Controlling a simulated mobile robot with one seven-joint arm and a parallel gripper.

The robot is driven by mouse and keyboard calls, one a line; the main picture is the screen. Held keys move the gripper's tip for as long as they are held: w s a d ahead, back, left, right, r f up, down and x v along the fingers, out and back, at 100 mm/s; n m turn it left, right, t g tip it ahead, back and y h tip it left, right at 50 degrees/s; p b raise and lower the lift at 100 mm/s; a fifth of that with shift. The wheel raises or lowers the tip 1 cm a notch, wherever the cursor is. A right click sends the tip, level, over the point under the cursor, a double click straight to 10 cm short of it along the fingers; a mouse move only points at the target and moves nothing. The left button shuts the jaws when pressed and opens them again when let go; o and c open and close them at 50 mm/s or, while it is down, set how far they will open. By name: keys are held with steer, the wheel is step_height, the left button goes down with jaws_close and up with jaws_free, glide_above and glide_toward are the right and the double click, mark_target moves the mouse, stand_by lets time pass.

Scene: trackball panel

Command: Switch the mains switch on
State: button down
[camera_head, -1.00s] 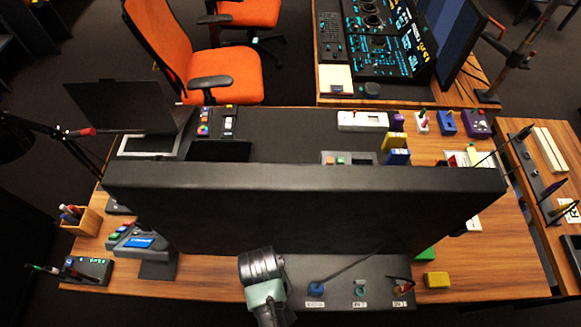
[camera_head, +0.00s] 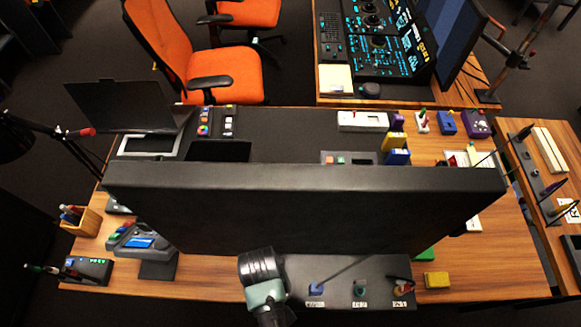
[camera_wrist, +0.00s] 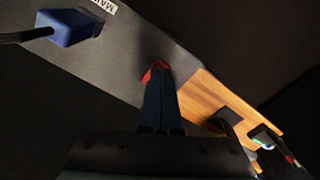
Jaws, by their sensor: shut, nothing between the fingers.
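The mains switch is a blue block (camera_head: 316,288) with a dark lever, on a dark grey panel (camera_head: 340,269) at the front of the desk. In the wrist view the blue block (camera_wrist: 68,28) is at the upper left, beside a white label (camera_wrist: 103,5) partly reading "MAI". Its dark lever (camera_wrist: 22,36) points left out of the frame. My gripper (camera_wrist: 156,70) is shut and empty; its red tips are close to the panel, apart from the switch. Whether they touch the panel is unclear. In the head view my wrist is left of the switch and the fingertips are hidden.
Two other labelled switches, a teal one (camera_head: 360,288) and a reddish one (camera_head: 401,287), sit right of the blue one. A large black monitor (camera_head: 300,205) stands behind the panel. A yellow block (camera_head: 436,280) lies right; a small device (camera_head: 88,269) stands far left.

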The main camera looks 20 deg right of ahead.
steer(key=shift+f+b, duration=0.7)
steer(key=shift+f, duration=0.3)
stand_by(0.5)
steer(key=shift+r, duration=0.1)
step_height(320, 180, up, 7)
steer(key=p, duration=0.7)
steer(key=shift+p, duration=0.4)
steer(key=shift+s, duration=0.1)
